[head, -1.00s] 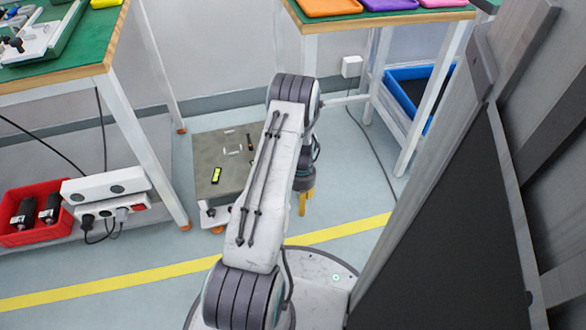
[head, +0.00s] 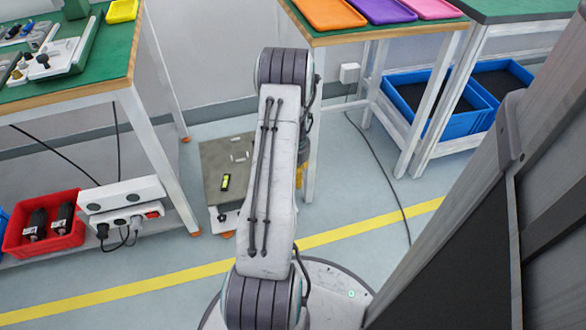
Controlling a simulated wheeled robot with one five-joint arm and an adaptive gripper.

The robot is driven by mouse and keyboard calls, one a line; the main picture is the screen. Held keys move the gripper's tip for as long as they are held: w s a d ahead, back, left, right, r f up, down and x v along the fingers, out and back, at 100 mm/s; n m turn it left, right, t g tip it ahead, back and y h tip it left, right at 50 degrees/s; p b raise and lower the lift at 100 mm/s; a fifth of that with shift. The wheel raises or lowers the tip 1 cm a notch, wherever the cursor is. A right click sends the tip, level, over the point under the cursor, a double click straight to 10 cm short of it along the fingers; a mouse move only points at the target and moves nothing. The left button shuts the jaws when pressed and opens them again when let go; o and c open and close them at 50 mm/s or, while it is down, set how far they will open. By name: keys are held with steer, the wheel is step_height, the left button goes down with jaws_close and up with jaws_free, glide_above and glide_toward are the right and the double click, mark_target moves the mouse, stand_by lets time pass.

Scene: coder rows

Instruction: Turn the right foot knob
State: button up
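A low grey-brown plate (head: 214,158) stands on the floor between the two tables, with a yellow-green spirit level (head: 225,182) on it. A white foot with a dark knob (head: 222,214) shows at its front left corner. The plate's right side and any right foot knob are hidden behind my arm. My gripper (head: 300,175) is mostly hidden behind my arm; only a yellow bit shows, at the right of the plate in the picture. Whether its fingers are open or shut does not show.
A table leg (head: 165,170) stands close left of the plate, and another table's leg (head: 311,165) rises just right of my arm. A red bin (head: 45,235) and power strip (head: 122,194) are at left. Blue bins (head: 440,125) and a floor cable (head: 385,175) are at right.

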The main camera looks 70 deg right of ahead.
steer(key=shift+w+r, duration=0.4)
steer(key=shift+w, duration=0.05)
steer(key=shift+o, duration=0.2)
